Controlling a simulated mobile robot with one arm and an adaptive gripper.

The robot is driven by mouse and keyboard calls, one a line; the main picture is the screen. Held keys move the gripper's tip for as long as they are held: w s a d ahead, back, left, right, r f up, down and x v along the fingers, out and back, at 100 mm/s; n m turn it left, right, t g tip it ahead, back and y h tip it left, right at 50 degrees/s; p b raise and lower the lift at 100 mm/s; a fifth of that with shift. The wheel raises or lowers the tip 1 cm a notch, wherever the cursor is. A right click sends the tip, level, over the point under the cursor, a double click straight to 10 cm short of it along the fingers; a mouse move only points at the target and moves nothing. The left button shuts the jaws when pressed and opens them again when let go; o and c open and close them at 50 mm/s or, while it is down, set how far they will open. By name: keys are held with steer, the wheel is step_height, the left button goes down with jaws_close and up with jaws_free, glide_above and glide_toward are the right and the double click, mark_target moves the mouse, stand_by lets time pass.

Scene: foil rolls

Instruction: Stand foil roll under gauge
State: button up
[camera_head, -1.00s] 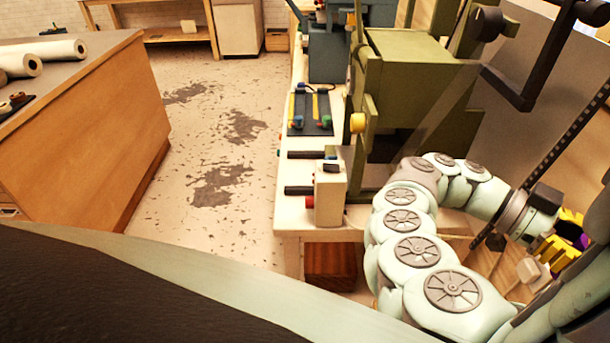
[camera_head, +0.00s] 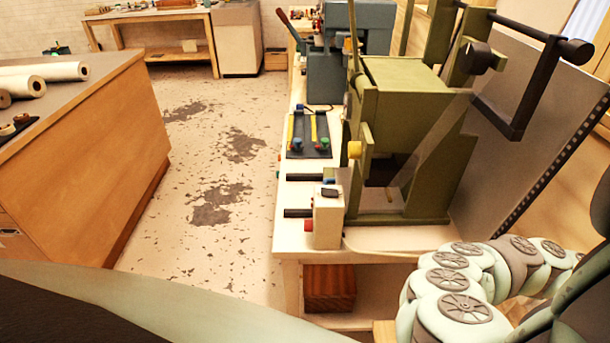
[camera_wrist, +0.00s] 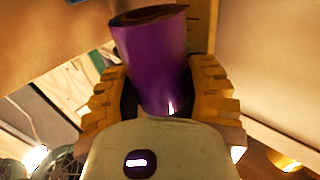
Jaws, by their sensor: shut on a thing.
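A purple foil roll (camera_wrist: 152,48) shows in the wrist view, its open dark end at the top of the picture. My gripper (camera_wrist: 162,90) has yellow ribbed fingers on both sides of the roll and is shut on it. The roll's lower end is hidden between the fingers and the palm. In the head view my gripper and the roll are out of sight; only part of my arm shows at the lower right. I cannot pick out the gauge for certain in either view.
A green machine (camera_head: 410,95) with a clear slanted guard stands on the bench (camera_head: 300,238) at centre right. A white control box (camera_head: 328,218) sits at its front corner. White rolls (camera_head: 50,72) lie on the cabinet at left. The floor (camera_head: 215,150) between is clear.

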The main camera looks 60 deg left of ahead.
steer(key=shift+a+f, duration=0.1)
steer(key=shift+f, duration=1.4)
steer(key=shift+f, duration=0.15)
steer(key=o, duration=1.2)
steer(key=a+b, duration=0.1)
steer(key=a, duration=0.3)
steer(key=s+a+b, duration=0.1)
steer(key=a, duration=0.3)
steer(key=s+a, duration=0.1)
steer(key=a, duration=0.3)
steer(key=shift+s+r+b, duration=0.2)
steer(key=shift+b, duration=0.2)
